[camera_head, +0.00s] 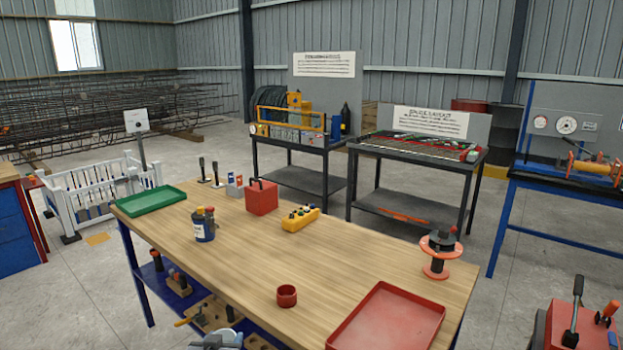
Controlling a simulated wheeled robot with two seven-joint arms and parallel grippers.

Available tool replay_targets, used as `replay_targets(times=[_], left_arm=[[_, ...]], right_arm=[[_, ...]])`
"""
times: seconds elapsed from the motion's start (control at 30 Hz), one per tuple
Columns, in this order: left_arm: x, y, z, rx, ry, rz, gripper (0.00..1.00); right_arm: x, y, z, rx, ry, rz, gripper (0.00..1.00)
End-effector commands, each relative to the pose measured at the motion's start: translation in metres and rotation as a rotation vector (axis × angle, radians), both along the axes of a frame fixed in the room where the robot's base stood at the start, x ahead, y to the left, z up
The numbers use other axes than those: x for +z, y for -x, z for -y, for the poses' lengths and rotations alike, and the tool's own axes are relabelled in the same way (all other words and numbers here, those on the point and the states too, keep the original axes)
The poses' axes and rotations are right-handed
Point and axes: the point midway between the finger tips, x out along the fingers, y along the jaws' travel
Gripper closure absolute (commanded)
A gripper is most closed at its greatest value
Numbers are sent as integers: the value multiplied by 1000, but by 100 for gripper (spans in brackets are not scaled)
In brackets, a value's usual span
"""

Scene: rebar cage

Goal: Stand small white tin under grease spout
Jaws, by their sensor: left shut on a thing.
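My left gripper (218,341) shows only in part at the bottom edge, low in front of the wooden table. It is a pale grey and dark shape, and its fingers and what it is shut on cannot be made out. I see no clearly small white tin. A dark blue can with a white label (204,230) stands on the table's left part, with dark and orange handles at its top. I cannot pick out a grease spout. My right gripper is not in view.
The wooden table (345,259) bears a green tray (151,201), red box (262,198), yellow control box (300,218), red cup (287,296), red tray (388,322) and orange reel (440,250). A blue lower shelf (181,297) holds tools. The table's middle is clear.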

Motion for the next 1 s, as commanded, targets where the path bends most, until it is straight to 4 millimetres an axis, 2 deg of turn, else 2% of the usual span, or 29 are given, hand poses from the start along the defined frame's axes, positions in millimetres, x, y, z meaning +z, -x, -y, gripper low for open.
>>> replay_targets(times=[0.03, 0.2, 0.4, 1.0], left_arm=[[-12, 8, 0, 1, 1, -6, 71], [-39, 25, 0, 3, -1, -3, 71], [-55, 37, 0, 3, 0, -1, 71], [-57, 38, 0, 4, -2, 1, 71]], right_arm=[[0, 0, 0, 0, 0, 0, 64], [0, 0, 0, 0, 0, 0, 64], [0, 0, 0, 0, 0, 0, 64], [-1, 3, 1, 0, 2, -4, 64]])
